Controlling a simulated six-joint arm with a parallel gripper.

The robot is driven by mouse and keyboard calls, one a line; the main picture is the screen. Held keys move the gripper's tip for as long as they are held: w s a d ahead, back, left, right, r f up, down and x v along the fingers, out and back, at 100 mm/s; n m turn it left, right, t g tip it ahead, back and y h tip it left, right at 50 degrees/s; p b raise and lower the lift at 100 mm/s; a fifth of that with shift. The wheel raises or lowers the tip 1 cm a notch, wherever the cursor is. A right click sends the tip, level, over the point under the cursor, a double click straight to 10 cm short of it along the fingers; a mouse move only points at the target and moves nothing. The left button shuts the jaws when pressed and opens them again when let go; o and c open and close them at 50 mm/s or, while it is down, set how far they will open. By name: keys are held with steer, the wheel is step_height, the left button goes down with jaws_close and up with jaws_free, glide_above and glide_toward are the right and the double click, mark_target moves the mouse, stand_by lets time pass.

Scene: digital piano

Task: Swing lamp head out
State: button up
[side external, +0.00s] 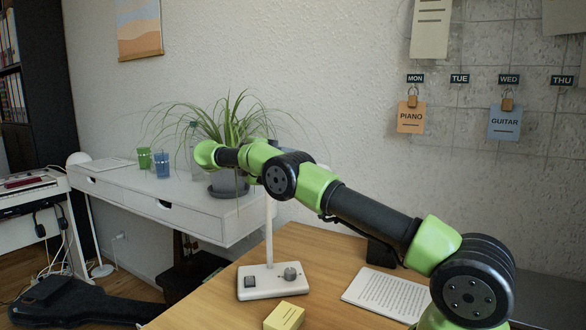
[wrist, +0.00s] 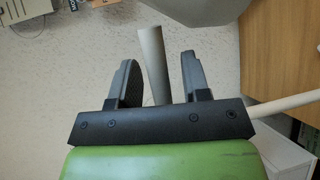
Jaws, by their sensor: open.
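A white desk lamp base (side external: 262,282) with a dark switch and a grey knob stands on the wooden desk. Its white post (side external: 269,232) rises from the base and passes behind my arm, so its upper part and head are hidden in the side view. In the wrist view my gripper (wrist: 158,62) is open, with a pale rod (wrist: 151,58) showing between its two dark fingers. I cannot tell whether the fingers touch it. A large grey rounded shape (wrist: 207,28) lies beyond it, possibly the lamp head. My fingers are hidden in the side view.
A wooden desk (side external: 325,250) carries a yellow block (side external: 284,317) and a printed sheet (side external: 388,294). A potted plant (side external: 232,120) and two cups stand on the white desk (side external: 180,205) behind my arm. A white floor lamp (side external: 92,225) stands at left.

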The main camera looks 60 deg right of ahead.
steer(key=shift+d, duration=0.1)
steer(key=d+n+t+h, duration=0.3)
steer(key=d+n+t, duration=0.3)
steer(key=n+t, duration=0.55)
steer(key=s+a+m+y, duration=0.1)
steer(key=s+a, duration=0.1)
steer(key=a, duration=0.1)
steer(key=s+a+r+m+y, duration=0.1)
steer(key=s+a, duration=0.1)
steer(key=a, duration=0.2)
steer(key=s+a+r+m, duration=0.1)
steer(key=s+a, duration=0.1)
steer(key=a, duration=0.1)
steer(key=shift+s+a+r+y, duration=0.15)
steer(key=shift+s+a+y, duration=0.05)
steer(key=shift+a+y, duration=0.2)
steer(key=s+a+m+t+y, duration=0.4)
steer(key=s+a+m+y, duration=0.2)
steer(key=s+a+y, duration=0.7)
steer(key=shift+s+a+f+y, duration=0.35)
steer(key=shift+a+y, duration=0.25)
steer(key=shift+a, duration=1.65)
